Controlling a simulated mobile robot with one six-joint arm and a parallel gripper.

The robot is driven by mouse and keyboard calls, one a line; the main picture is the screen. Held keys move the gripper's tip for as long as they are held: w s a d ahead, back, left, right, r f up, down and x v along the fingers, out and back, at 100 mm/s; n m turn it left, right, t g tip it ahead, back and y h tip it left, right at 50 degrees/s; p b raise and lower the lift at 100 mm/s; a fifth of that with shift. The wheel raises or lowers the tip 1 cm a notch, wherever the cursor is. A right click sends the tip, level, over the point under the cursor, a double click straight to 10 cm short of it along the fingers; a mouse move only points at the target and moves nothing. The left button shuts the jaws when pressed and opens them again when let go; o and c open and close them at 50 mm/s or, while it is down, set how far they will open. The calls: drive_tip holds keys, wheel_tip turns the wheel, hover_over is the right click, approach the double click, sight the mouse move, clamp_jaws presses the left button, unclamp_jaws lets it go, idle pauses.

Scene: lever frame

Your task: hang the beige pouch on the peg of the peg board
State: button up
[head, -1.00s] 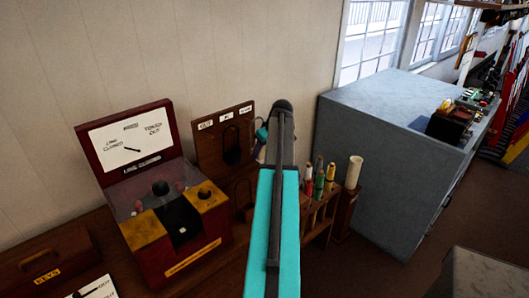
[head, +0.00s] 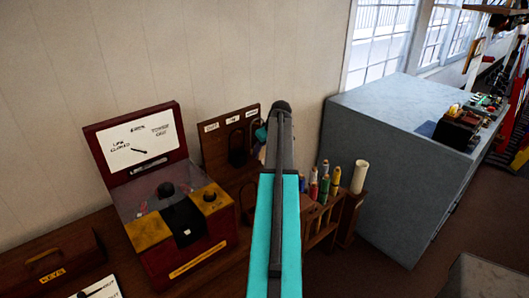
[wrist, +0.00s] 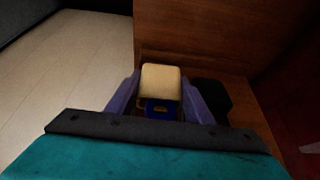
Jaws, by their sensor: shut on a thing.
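The beige pouch (wrist: 160,82) sits between the two purple fingers of my gripper (wrist: 163,98) in the wrist view. The gripper is shut on it, and a blue part shows just below the beige part. The wooden peg board (head: 217,143) stands against the wall in the head view, left of my arm, with white labels along its top and dark things hanging on it. A wooden panel (wrist: 220,38) rises close ahead of the pouch in the wrist view. My arm hides most of the gripper and pouch in the head view, and I cannot make out a free peg.
A red and yellow instrument box (head: 185,235) with an open lid stands left of the board. A wooden rack with colored rolls (head: 325,190) is to the right, then a large grey cabinet (head: 385,160). A dark object (wrist: 214,97) lies right of my gripper.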

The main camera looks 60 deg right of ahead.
drive_tip(key=shift+w+d+f, duration=0.2)
drive_tip(key=shift+w+f, duration=0.2)
drive_tip(key=shift+w, duration=0.15)
drive_tip(key=shift+f+b, duration=0.2)
drive_tip(key=shift+b, duration=0.2)
drive_tip(key=shift+w+f, duration=0.1)
drive_tip(key=o, duration=1.2)
drive_tip(key=shift+o, duration=0.5)
drive_tip(key=shift+s, duration=0.2)
drive_tip(key=s+a, duration=0.2)
drive_tip(key=s, duration=0.4)
idle(0.6)
